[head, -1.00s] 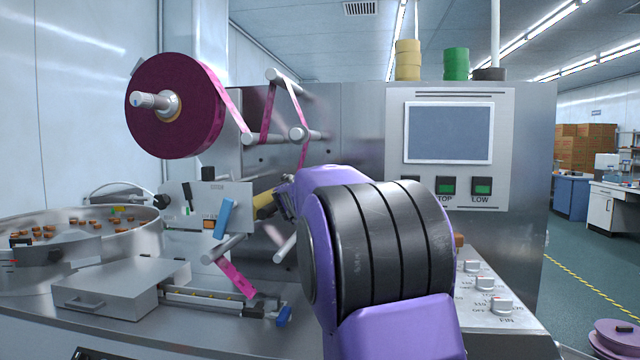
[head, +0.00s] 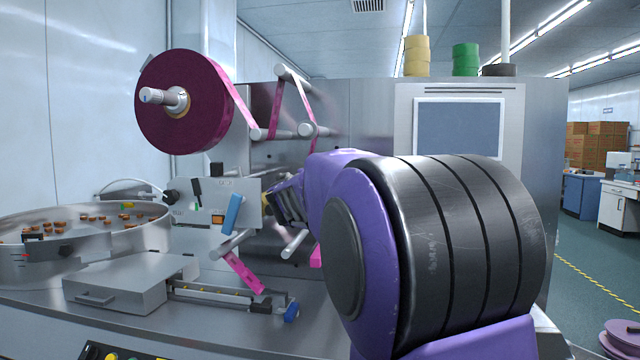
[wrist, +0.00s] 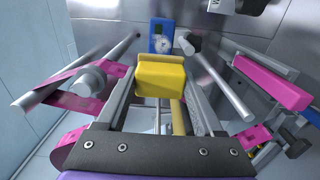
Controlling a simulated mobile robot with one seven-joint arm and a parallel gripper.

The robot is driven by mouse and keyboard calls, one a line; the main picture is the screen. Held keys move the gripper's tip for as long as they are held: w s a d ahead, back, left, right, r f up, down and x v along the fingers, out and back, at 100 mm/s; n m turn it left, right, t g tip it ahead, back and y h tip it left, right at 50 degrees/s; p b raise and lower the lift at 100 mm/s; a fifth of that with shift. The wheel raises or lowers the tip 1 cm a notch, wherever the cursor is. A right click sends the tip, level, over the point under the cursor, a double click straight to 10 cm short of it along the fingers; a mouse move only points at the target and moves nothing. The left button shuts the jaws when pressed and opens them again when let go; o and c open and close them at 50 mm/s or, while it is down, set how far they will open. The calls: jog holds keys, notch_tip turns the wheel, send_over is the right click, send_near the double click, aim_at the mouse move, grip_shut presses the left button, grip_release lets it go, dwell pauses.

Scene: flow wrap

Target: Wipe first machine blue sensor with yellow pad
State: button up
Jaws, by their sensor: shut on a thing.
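My gripper (wrist: 160,92) is shut on the yellow pad (wrist: 162,76), a block held between its two fingers. A darker blue part (head: 291,312) sits low on the deck. I cannot tell for certain which one is the blue sensor.
A magenta film reel (head: 182,110) stands on the machine, its film running over rollers (head: 310,130). Metal rods flank my gripper in the wrist view (wrist: 226,78). A round bowl with small brown pieces (head: 40,240) is at left. A metal box (head: 115,285) lies on the deck.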

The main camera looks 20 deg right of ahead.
jog(key=v, duration=0.3)
dwell(0.4)
jog(key=shift+s, duration=0.1)
dwell(0.5)
